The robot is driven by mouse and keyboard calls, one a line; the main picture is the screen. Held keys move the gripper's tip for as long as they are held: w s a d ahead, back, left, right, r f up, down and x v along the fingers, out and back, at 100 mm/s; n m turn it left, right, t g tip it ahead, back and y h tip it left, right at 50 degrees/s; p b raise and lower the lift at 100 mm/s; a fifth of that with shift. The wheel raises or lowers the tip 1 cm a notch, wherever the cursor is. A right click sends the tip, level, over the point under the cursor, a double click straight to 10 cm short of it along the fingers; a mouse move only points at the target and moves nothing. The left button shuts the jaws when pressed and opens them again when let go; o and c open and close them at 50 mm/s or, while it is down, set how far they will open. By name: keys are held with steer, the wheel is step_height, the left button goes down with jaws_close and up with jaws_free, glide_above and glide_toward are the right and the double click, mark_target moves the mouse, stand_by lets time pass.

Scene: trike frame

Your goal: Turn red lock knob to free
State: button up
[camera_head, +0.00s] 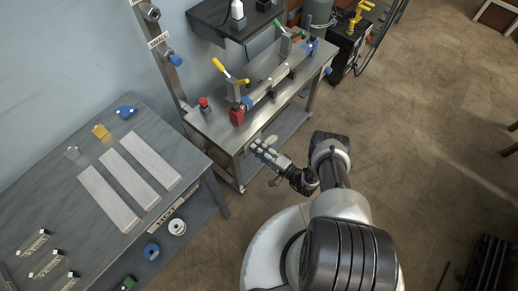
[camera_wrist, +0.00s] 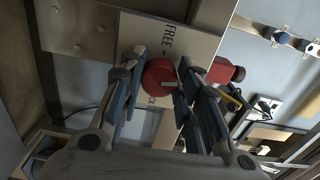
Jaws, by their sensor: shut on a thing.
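The red lock knob (camera_wrist: 160,78) is round and sits on a pale plate (camera_wrist: 200,42) in the wrist view. The word FREE stands above the knob; part of a second word shows below it, mostly hidden. A grey mark on the knob's face lies toward its lower right edge. My gripper (camera_wrist: 162,76) has one blue-grey finger on each side of the knob and is shut on it. In the head view my gripper (camera_head: 260,148) is at the near front edge of the metal bench; the knob cannot be made out there.
The metal bench (camera_head: 222,132) carries a red block (camera_head: 237,116), a yellow-handled clamp (camera_head: 230,75) and a red-topped piece (camera_head: 204,104). A grey table (camera_head: 90,150) with pale bars stands at left. Open floor (camera_head: 430,130) lies to the right.

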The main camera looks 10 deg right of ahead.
steer(key=shift+r+n, duration=0.15)
steer(key=shift+n, duration=0.55)
steer(key=shift+w, duration=0.1)
steer(key=o, duration=1.1)
steer(key=shift+c, duration=0.2)
steer(key=shift+d, duration=0.1)
steer(key=v, duration=1.2)
